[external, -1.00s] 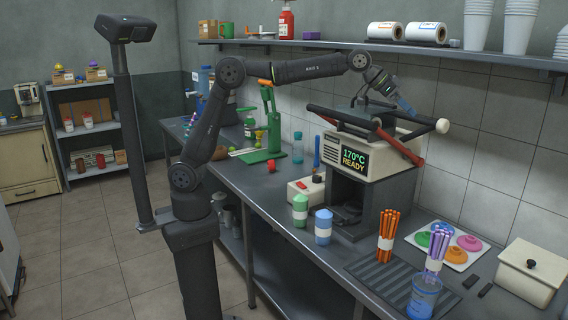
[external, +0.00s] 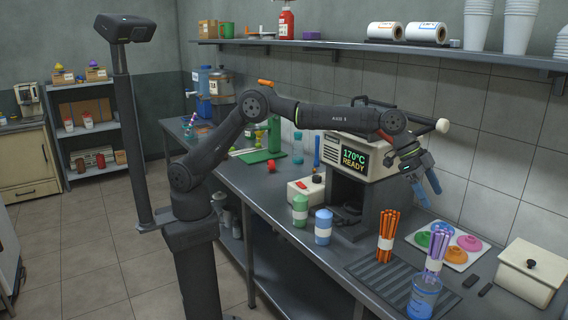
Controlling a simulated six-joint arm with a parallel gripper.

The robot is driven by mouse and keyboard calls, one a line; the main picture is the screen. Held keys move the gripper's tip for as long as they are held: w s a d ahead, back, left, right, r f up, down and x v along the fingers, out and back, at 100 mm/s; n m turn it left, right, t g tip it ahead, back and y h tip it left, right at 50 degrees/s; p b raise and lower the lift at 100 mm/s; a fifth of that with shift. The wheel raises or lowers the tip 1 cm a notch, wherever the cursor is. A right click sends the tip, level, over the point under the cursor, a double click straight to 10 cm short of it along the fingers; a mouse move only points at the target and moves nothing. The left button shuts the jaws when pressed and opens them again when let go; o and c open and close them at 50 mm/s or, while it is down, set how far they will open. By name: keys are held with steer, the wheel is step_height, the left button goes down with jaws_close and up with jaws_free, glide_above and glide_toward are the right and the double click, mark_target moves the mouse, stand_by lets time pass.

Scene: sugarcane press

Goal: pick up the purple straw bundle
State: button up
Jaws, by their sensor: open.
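The purple straw bundle (external: 437,250) stands upright with a white band around it, at the front right of the counter. It appears right behind or in a clear cup with a blue label (external: 424,297); I cannot tell which. My gripper (external: 428,194) is open and empty, its blue fingers pointing down. It is above the counter, above the purple bundle in the picture and apart from it. An orange straw bundle (external: 388,236) stands to the left of the purple one on a dark ribbed mat (external: 375,274).
A white tray (external: 459,262) with coloured lids lies behind the purple bundle. The sealing machine (external: 367,158) stands close to my wrist on the left. A white lidded box (external: 530,272) is at the right. Green (external: 300,210) and blue (external: 323,226) cups stand left.

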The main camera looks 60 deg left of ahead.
mark_target(437, 228)
steer(key=shift+m+g+y, duration=0.3)
steer(key=shift+g+y, duration=0.1)
steer(key=w+f, duration=0.2)
steer(key=f, duration=0.1)
steer(key=w+f, duration=0.1)
steer(key=f, duration=0.3)
steer(key=w+f, duration=0.2)
steer(key=f, duration=0.1)
steer(key=shift+w+a+f, duration=0.1)
steer(key=shift+w+f, duration=0.05)
steer(key=shift+w, duration=0.15)
steer(key=shift+x, duration=2.4)
